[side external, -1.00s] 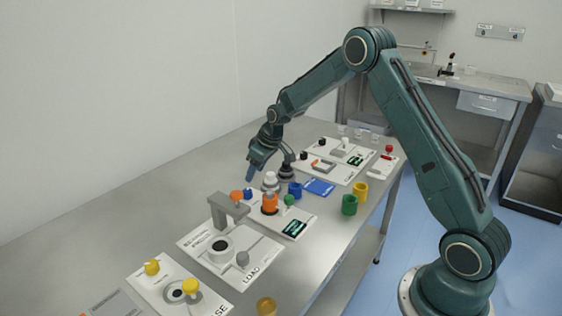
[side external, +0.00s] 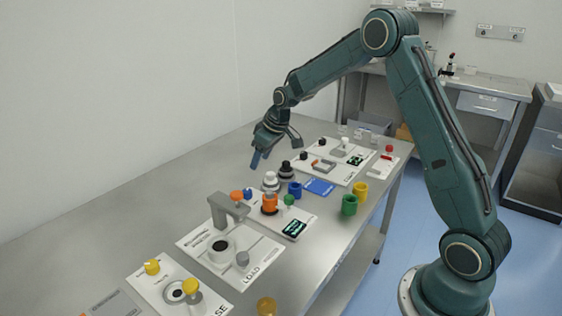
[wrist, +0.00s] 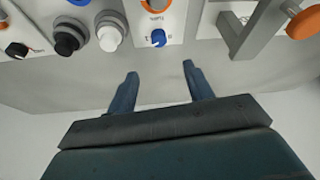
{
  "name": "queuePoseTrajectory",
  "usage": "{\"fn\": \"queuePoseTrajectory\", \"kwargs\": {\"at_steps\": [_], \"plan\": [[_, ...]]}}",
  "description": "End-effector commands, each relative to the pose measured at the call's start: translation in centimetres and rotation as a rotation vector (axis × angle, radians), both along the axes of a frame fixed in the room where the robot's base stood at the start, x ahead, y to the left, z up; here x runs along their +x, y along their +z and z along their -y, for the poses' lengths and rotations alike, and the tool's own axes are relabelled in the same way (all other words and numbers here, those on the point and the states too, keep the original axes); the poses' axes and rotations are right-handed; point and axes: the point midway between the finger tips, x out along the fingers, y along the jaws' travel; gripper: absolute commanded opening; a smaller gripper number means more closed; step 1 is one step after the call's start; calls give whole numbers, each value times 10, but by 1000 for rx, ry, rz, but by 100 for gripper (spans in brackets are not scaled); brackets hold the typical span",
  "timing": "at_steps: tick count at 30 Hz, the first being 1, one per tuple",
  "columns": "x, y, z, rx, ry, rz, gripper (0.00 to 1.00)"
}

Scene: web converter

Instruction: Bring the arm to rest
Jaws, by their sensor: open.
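My gripper (side external: 257,159) hangs over the far part of the metal table (side external: 160,200), clear of the objects in the side view. In the wrist view my gripper (wrist: 160,78) has its two blue fingers apart with nothing between them. A small blue knob (wrist: 158,38) on a white panel lies beyond the fingertips there. My arm is raised and bent, reaching from the right over the table.
Black and white knobs (wrist: 109,33) stand beside the panel. A grey bracket (side external: 229,207), orange cylinder (side external: 269,203), blue cup (side external: 295,189), green cup (side external: 349,205) and yellow cup (side external: 361,190) stand on the table.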

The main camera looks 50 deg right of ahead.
Motion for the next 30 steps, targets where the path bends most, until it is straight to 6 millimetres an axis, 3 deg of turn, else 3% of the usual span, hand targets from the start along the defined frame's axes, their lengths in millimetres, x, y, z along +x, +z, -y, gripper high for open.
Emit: {"fn": "queuePoseTrajectory", "kwargs": {"at_steps": [5,11,21,30], "plan": [[-11,21,-10,-5,-5,5,52],[-37,59,-29,-12,-16,13,52],[-101,119,-64,-22,-46,27,52],[-166,154,-90,-25,-75,43,52]]}}
